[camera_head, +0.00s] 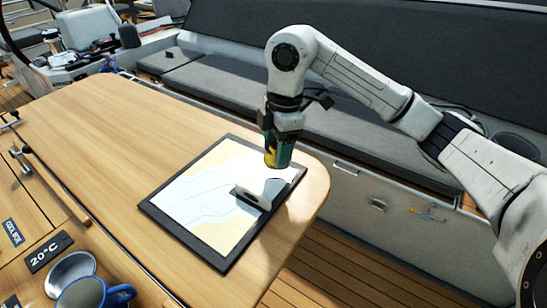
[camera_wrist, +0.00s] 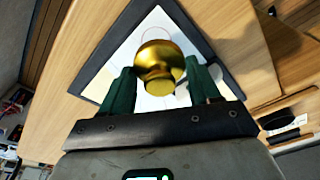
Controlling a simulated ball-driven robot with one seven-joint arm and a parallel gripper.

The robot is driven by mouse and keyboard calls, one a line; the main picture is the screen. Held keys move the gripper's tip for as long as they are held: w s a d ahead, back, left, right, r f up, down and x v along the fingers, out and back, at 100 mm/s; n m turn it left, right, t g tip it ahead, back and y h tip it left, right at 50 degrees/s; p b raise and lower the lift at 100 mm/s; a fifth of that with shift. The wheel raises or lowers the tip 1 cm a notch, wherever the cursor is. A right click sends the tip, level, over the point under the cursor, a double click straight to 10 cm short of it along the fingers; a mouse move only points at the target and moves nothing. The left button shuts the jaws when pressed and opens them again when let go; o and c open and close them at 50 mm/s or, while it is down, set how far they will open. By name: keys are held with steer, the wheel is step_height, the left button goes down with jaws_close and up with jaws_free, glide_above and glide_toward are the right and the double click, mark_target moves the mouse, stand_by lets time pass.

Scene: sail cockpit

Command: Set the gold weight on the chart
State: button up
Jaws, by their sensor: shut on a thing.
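My gripper (camera_head: 279,150) is shut on the gold weight and holds it above the chart. In the wrist view the shiny gold weight (camera_wrist: 158,62) sits between the green fingers of my gripper (camera_wrist: 160,84). In the head view only a sliver of gold (camera_head: 270,155) shows beside a finger. The chart (camera_head: 195,192) is a pale sheet with a tan area in a dark frame, lying on the wooden table. The gripper hangs over its far right part. Part of the chart (camera_wrist: 100,88) also shows behind the weight in the wrist view.
A small metal-and-dark object (camera_head: 252,197) lies on the chart's right part, near the gripper's shadow. A blue mug (camera_head: 88,294) and a metal bowl (camera_head: 70,272) stand at lower left. The table's left and middle (camera_head: 110,125) are clear. A grey bench (camera_head: 225,85) lies behind.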

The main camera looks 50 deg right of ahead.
mark_target(273, 161)
steer(key=shift+w+a+f, duration=0.1)
steer(key=shift+w+f, duration=0.2)
steer(key=shift+w+f+p, duration=0.1)
steer(key=shift+f+p, duration=0.4)
steer(key=shift+f, duration=1.2)
steer(key=o, duration=1.4)
steer(key=shift+f, duration=0.1)
steer(key=shift+c, duration=0.2)
steer(key=r, duration=0.4)
steer(key=r+b, duration=0.1)
steer(key=r, duration=0.3)
steer(key=d+r, duration=0.1)
steer(key=r, duration=0.3)
steer(key=shift+s+d+r+b, duration=0.1)
steer(key=shift+s+b, duration=0.2)
steer(key=shift+s, duration=0.05)
